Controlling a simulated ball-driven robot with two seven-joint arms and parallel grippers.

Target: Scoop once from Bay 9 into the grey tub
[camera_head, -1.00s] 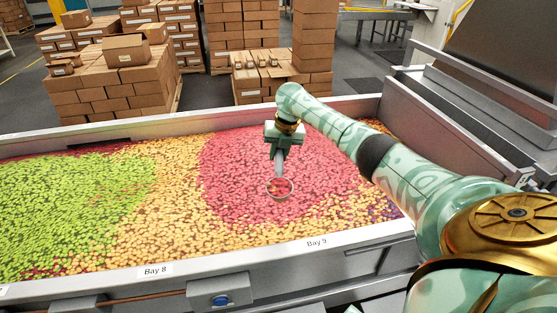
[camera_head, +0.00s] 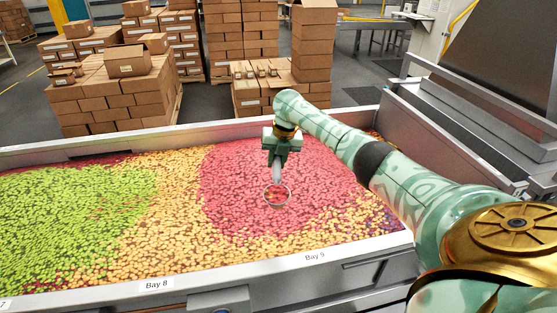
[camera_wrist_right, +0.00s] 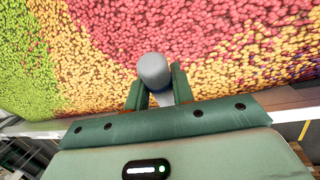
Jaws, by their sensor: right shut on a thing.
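The red candy (camera_head: 232,180) of Bay 9 lies behind the label "Bay 9" (camera_head: 315,256) on the bin's front rim. My right gripper (camera_head: 278,158) is above this candy and shut on the grey handle of a scoop (camera_head: 276,183). The scoop's round bowl hangs below the gripper, at or just over the red candy. Red shows inside its rim; I cannot tell how full it is. In the right wrist view the grey handle (camera_wrist_right: 153,70) sits between the jaws (camera_wrist_right: 157,88). The grey tub and my left gripper are not in view.
Yellow candy (camera_head: 165,205) borders the red, and green candy (camera_head: 70,215) fills the left, by the "Bay 8" label (camera_head: 157,284). The bin's metal front rim (camera_head: 240,270) runs along the near side. Stacked cartons (camera_head: 120,105) stand behind the bin.

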